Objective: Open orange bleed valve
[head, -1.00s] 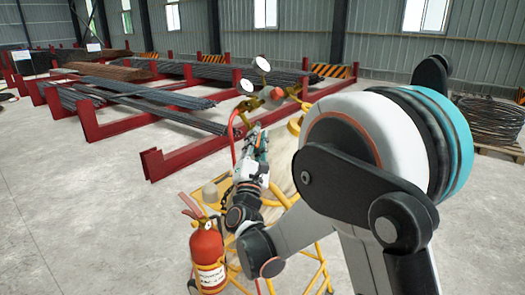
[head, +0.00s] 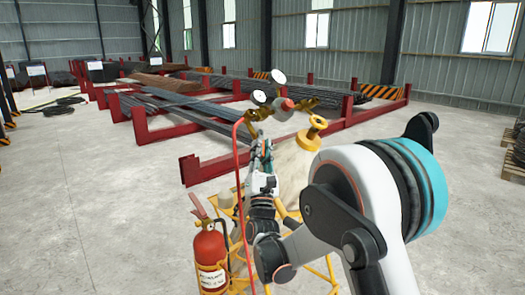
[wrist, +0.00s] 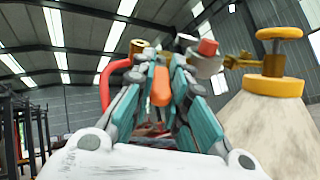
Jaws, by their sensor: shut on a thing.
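The orange bleed valve (wrist: 161,86) shows as a small orange lever between my gripper's teal fingers in the wrist view. My gripper (wrist: 160,75) is shut on it. In the head view my gripper (head: 261,148) reaches up just below the regulator (head: 272,110) with its two round gauges; the orange lever is hidden there behind the fingers. The regulator's red knob (wrist: 208,47) is right of the fingertips in the wrist view. The cylinder's yellow handwheel (wrist: 279,33) stands further right, above a pale cylinder (wrist: 262,122).
A red hose (head: 239,160) runs down left of my gripper. A red fire extinguisher (head: 210,257) stands at the front left, beside the yellow cart frame (head: 320,272). Red racks with rebar (head: 205,167) lie behind.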

